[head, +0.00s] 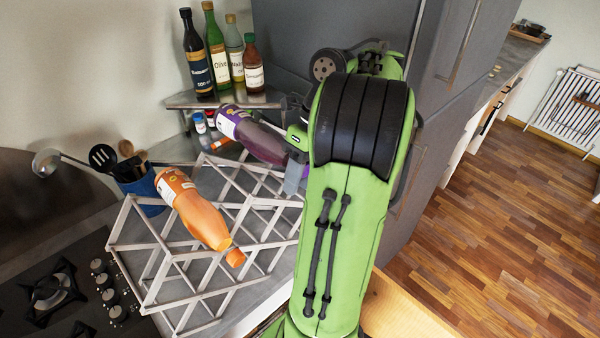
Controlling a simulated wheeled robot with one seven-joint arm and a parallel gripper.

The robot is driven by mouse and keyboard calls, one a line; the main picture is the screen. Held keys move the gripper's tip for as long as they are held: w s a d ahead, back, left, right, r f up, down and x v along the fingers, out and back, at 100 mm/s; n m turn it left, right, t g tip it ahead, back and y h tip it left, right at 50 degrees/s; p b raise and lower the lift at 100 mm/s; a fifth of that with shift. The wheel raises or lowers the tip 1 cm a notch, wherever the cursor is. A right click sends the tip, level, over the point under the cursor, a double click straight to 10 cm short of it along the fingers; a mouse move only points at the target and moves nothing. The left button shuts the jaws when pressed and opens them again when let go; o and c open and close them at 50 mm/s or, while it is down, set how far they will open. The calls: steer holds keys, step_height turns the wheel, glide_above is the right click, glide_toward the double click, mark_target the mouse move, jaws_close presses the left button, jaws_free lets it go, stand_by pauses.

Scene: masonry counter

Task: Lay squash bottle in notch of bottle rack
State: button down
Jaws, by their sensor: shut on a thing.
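A purple squash bottle (250,136) with a white and purple label is tilted over the far right part of the bottle rack, its base toward the upper left. My gripper (291,157) is shut on it near its neck end; my arm hides part of the jaws. The bottle rack (163,245) is a pale lattice of crossed bars with open notches, standing on the counter. An orange bottle (193,212) lies on the rack, its cap toward the lower right. I cannot tell whether the purple bottle touches the rack.
Several dark and clear bottles (217,58) stand on a corner shelf (182,100) behind. Small jars (201,124) stand beneath it. A blue utensil pot (149,196) is left of the rack, with a gas hob (55,290) at lower left. A grey cabinet (290,40) rises behind my arm.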

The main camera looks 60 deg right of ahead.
step_height(320, 180, down, 7)
steer(key=b, duration=0.6)
steer(key=shift+f, duration=0.15)
steer(key=c, duration=0.6)
jaws_free()
steer(key=shift+s, duration=0.1)
steer(key=shift+c, duration=0.2)
steer(key=p+v, duration=0.7)
steer(key=shift+r, duration=0.4)
steer(key=shift+f, duration=0.15)
